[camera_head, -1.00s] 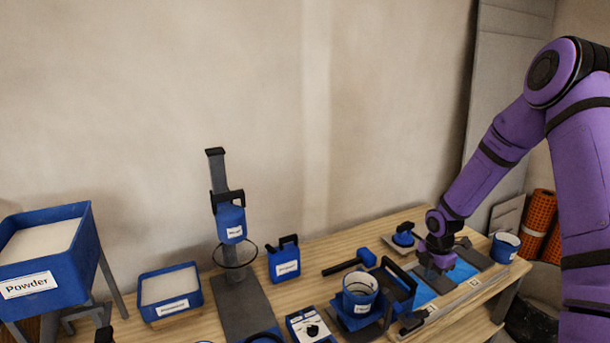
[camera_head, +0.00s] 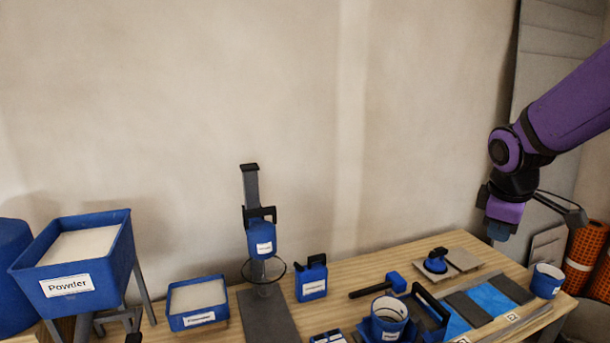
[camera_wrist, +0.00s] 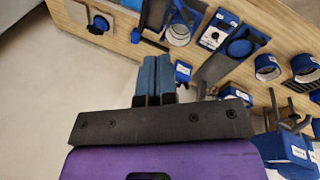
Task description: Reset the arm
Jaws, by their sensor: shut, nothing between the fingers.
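My purple arm comes in from the right in the head view. My gripper (camera_head: 497,232) hangs in the air above the right end of the table, pointing down, clear of the things below it. In the wrist view the blue fingers of my gripper (camera_wrist: 154,62) are side by side and shut, with nothing held between them. Below and left of the gripper in the head view lie grey tiles on a blue bed (camera_head: 492,299) and a blue suction-cup tool (camera_head: 436,261) on a beige tile.
A powder hopper (camera_head: 75,267) stands at left. Orange rolls (camera_head: 584,252) stand at right. Air above the table is free.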

